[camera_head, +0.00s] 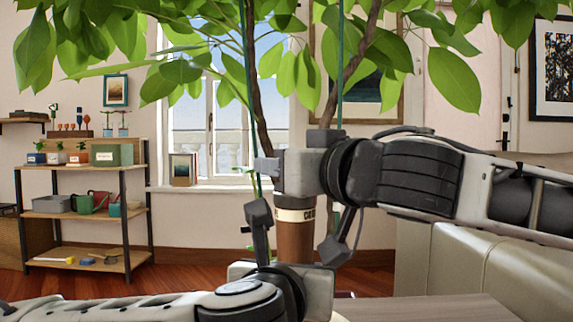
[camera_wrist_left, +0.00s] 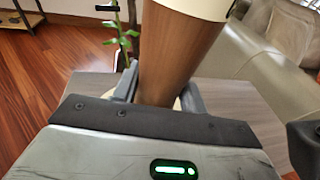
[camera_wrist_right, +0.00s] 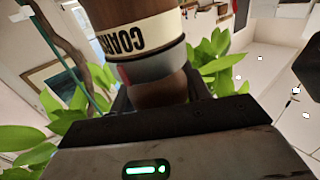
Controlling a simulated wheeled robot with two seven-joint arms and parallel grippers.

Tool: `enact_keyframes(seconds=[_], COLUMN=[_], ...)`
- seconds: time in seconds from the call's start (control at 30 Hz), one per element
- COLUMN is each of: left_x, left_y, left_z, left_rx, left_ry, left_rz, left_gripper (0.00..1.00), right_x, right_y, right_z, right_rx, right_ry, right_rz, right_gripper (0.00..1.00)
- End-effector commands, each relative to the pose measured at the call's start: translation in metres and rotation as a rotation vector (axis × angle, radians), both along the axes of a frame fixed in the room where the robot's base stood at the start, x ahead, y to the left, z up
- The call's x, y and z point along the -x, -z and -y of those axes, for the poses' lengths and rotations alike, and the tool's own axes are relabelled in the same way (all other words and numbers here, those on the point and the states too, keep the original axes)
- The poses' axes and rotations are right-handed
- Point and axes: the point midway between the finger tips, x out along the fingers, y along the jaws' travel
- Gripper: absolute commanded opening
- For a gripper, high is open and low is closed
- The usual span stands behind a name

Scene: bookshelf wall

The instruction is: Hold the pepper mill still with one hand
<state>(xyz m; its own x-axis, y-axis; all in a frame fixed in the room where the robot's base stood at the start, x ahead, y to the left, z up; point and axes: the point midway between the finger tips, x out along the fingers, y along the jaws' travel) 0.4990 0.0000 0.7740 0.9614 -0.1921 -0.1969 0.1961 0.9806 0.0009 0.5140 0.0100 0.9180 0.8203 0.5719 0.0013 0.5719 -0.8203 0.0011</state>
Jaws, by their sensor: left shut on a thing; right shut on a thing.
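The pepper mill (camera_head: 295,241) is a tall brown cylinder with a cream band bearing dark lettering. It stands roughly upright in the middle of the head view. My left gripper (camera_head: 297,262) is shut around its lower body; the left wrist view shows the brown body (camera_wrist_left: 178,52) between the fingers. My right gripper (camera_head: 294,172) is shut on the top part, above the band. The right wrist view shows the band (camera_wrist_right: 140,38), a grey ring and the brown top between the fingers. The right gripper hides much of the top in the head view.
A grey wooden tabletop (camera_head: 440,308) lies low at the front. A beige sofa (camera_head: 490,270) stands at the right. A leafy plant (camera_head: 250,60) fills the top behind my grippers. A shelf unit (camera_head: 85,168) with tools and boxes stands at the far left.

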Motion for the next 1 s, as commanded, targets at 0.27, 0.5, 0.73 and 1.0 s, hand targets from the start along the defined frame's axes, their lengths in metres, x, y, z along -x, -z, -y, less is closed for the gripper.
enact_keyframes(seconds=[0.27, 0.5, 0.73, 1.0], left_x=[0.000, 0.000, 0.000, 0.000], left_y=[0.005, 0.005, 0.005, 0.005], left_z=[0.000, 0.000, 0.000, 0.000], left_rx=[-0.005, -0.004, -0.004, -0.004], left_ry=[-0.002, -0.002, -0.002, -0.002], left_rz=[-0.011, -0.011, -0.011, -0.011], left_gripper=[0.11, 0.11, 0.11, 0.11], right_x=[0.001, 0.000, 0.000, 0.024], right_y=[0.001, 0.001, 0.001, 0.001], right_z=[0.000, 0.000, 0.000, 0.017], right_rx=[0.001, 0.000, 0.000, -0.001], right_ry=[0.006, 0.006, 0.007, 0.006], right_rz=[-0.001, -0.001, -0.001, 0.000], right_gripper=[0.25, 0.69, 0.69, 0.69])
